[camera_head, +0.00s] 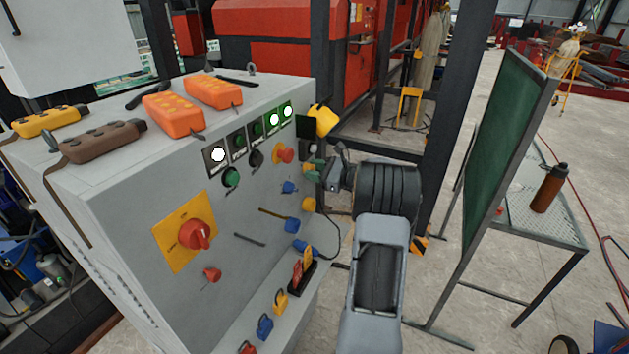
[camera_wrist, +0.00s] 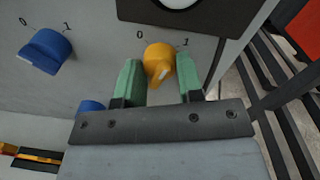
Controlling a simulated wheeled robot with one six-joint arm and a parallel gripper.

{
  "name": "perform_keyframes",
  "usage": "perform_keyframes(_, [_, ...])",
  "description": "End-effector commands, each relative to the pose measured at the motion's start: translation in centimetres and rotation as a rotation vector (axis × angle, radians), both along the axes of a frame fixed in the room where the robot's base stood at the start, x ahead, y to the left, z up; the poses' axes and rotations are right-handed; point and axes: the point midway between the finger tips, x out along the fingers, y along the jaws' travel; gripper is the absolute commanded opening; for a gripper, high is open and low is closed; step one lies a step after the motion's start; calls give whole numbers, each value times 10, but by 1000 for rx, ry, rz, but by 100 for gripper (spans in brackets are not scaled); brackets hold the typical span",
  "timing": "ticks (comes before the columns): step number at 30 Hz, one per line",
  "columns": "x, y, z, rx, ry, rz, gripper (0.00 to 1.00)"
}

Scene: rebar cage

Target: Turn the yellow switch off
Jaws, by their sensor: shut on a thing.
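The yellow switch (camera_wrist: 159,62) is a round knob with a pale pointer mark, on the grey panel between a printed 0 on its left and 1 on its right. Its mark points downward and slightly right in the wrist view. The green fingers of my gripper (camera_wrist: 160,82) stand on either side of the knob and are shut on it. In the camera_head view my gripper (camera_head: 314,170) reaches the right part of the sloped control panel (camera_head: 140,235). The fingers hide the held knob there.
A blue switch (camera_wrist: 45,50) sits left of the yellow one. The panel also carries a red rotary switch (camera_head: 195,235), several lit buttons and other knobs. Orange remotes (camera_head: 173,115) lie on top. A green board (camera_head: 505,140) and a table with a bottle (camera_head: 549,188) stand right.

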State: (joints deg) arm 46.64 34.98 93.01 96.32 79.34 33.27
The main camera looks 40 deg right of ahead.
Motion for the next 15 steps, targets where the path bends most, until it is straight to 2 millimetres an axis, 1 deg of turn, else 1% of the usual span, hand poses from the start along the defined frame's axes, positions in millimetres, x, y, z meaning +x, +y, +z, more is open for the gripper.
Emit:
perform_keyframes(1, [0,0,-7,-42,-23,0,11])
perform_keyframes(15, [0,1,-7,-436,-235,1,11])
